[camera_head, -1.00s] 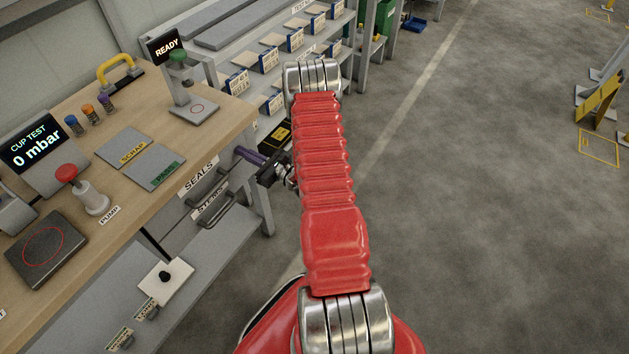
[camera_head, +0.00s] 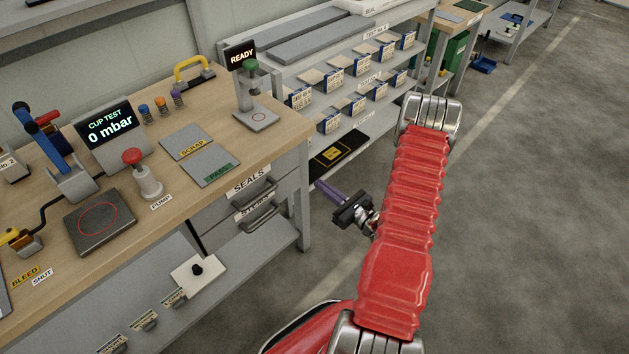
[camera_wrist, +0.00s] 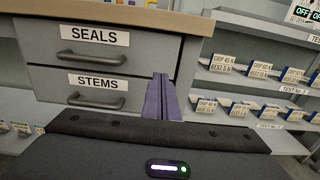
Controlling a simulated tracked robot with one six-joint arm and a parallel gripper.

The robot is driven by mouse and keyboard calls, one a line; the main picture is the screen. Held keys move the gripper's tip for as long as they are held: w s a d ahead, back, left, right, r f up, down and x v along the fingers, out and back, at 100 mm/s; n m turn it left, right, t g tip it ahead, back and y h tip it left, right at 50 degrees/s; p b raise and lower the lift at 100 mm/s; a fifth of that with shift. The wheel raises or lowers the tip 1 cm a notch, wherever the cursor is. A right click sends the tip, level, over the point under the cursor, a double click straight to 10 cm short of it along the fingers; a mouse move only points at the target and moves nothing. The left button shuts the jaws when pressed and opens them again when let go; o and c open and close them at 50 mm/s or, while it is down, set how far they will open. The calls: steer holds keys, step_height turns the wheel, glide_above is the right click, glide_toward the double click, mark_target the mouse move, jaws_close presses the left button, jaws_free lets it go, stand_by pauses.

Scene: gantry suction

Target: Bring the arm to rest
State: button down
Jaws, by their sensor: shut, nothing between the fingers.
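My red arm hangs over the aisle in the head view, to the right of the workbench. My gripper (camera_head: 329,193) has purple fingers on a black body and points left toward the bench's drawer end. In the wrist view the two fingers (camera_wrist: 160,98) lie together, shut with nothing between them. They appear in front of the right edge of the drawer unit, below the bench top. I see no contact with the drawers or the shelf.
The workbench (camera_head: 290,135) carries a cup test display (camera_head: 108,130), a red pump button (camera_head: 133,158) and a READY stand (camera_head: 255,100). The SEALS drawer (camera_wrist: 110,50) and STEMS drawer (camera_wrist: 98,90) are closed. Grey floor (camera_head: 520,220) at right is open.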

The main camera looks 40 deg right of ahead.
steer(key=shift+s+d, duration=0.1)
steer(key=shift+s, duration=0.55)
steer(key=shift+f, duration=0.1)
